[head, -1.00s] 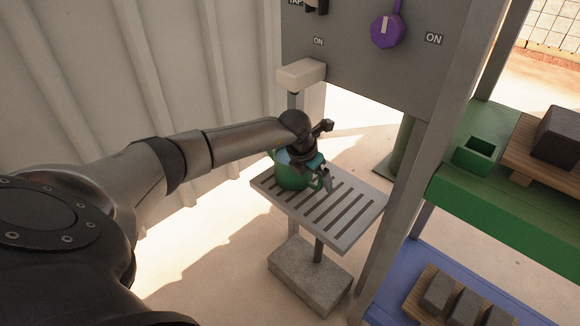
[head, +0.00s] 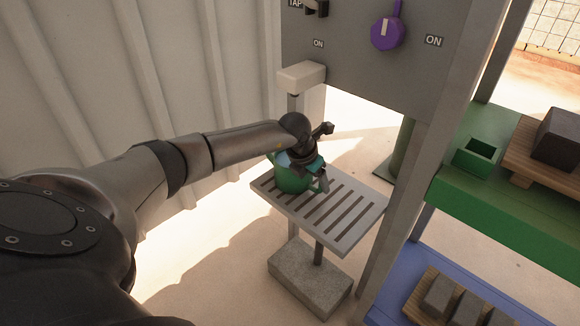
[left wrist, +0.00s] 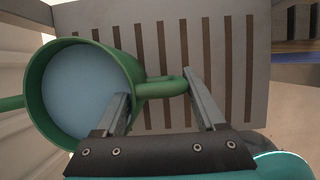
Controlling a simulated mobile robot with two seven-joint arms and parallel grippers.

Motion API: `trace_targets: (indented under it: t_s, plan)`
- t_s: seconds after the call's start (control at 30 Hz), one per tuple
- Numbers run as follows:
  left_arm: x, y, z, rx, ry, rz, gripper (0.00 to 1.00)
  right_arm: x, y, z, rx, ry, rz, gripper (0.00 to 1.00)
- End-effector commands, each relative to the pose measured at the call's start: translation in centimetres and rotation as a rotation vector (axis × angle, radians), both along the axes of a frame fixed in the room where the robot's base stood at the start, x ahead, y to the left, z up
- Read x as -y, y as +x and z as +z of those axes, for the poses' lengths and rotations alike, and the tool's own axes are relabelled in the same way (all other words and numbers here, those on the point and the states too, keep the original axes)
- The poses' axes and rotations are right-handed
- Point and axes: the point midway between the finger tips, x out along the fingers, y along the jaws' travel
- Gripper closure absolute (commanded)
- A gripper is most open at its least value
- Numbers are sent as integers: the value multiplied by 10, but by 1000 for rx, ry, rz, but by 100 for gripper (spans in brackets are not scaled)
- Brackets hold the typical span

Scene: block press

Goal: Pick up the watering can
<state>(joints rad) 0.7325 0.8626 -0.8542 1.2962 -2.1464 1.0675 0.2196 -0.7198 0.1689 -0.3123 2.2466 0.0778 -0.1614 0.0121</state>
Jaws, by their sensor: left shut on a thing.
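The green watering can (head: 289,182) stands on the slatted grey stand (head: 352,208) in the head view, partly hidden by my left gripper (head: 318,181). In the left wrist view the can (left wrist: 36,103) shows from above with pale blue, water-like content inside. Its green handle (left wrist: 158,88) lies between the two fingers of my left gripper (left wrist: 158,95). The left gripper is shut on the handle, though a gap shows beside the fingers in that view. My right gripper is not in view.
A grey panel with a purple knob (head: 387,33) rises behind the stand. A pale block-like spout (head: 301,76) juts out above the can. Green (head: 500,203) and blue shelves with dark blocks stand at the right. A ribbed wall is at the left.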

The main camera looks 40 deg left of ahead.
Motion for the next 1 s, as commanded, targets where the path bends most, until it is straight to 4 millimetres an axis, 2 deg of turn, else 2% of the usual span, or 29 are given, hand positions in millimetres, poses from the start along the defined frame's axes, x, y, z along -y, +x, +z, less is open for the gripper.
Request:
trace_targets:
  t_s: [0.03, 0.3, 1.0]
  plan:
    - [0, 0, -1, -2, 0, -1, 72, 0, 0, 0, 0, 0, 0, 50]
    - [0, -1, -1, -3, 0, -1, 100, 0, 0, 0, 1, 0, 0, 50]
    - [-1, 1, 4, 3, 1, -1, 100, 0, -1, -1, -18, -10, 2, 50]
